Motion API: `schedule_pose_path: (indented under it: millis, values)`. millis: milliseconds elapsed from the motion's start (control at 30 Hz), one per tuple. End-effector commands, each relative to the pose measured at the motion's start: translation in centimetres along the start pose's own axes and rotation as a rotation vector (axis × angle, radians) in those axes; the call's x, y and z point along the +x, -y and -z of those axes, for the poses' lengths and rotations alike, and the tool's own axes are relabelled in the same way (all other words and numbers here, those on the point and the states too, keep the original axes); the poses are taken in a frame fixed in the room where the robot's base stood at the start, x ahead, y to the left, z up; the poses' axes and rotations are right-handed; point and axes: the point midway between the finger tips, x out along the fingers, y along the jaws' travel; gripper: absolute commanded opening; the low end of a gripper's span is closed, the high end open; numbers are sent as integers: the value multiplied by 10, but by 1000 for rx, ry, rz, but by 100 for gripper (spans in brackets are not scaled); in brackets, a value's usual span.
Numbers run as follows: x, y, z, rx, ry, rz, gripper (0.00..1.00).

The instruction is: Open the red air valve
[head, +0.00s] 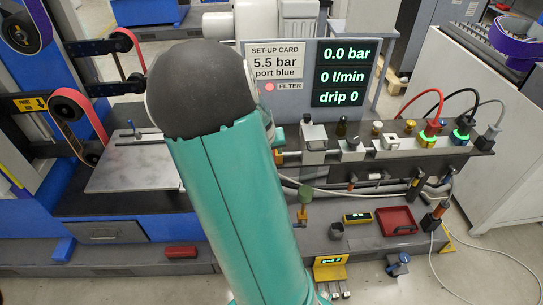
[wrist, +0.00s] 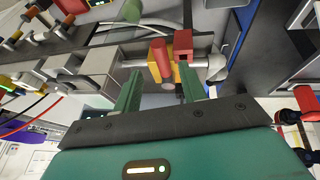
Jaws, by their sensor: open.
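The red air valve (wrist: 160,58) shows in the wrist view on a light pipe, with a red handle part beside a red block (wrist: 183,44) and yellow body parts beneath. My gripper (wrist: 161,88) is open, its two green fingers on either side of the valve's line, the valve lying just beyond and between the tips. I cannot tell whether a finger touches it. In the head view my teal arm hides the gripper and most of the valve; a small orange-yellow part (head: 278,157) shows beside the arm.
A display panel (head: 350,100) reads 0.0 bar, 0 l/min and drip 0; its card (head: 274,62) says 5.5 bar, port blue. Grey blocks (head: 314,143) and cabled ports (head: 460,137) line the rail to the right. A red tray (head: 397,220) sits lower right.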

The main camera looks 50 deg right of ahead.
Motion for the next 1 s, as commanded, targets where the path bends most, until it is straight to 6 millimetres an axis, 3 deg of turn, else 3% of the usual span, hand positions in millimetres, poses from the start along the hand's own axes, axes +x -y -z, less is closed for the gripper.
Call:
schedule_pose_path:
  millis: [300, 667, 900, 1000]
  values:
    - [41, 2, 1, 1, 1, -1, 41]
    - [47, 2, 0, -1, 0, 1, 41]
    - [46, 2, 0, -1, 0, 1, 0]
    - [46, 2, 1, -1, 0, 1, 0]
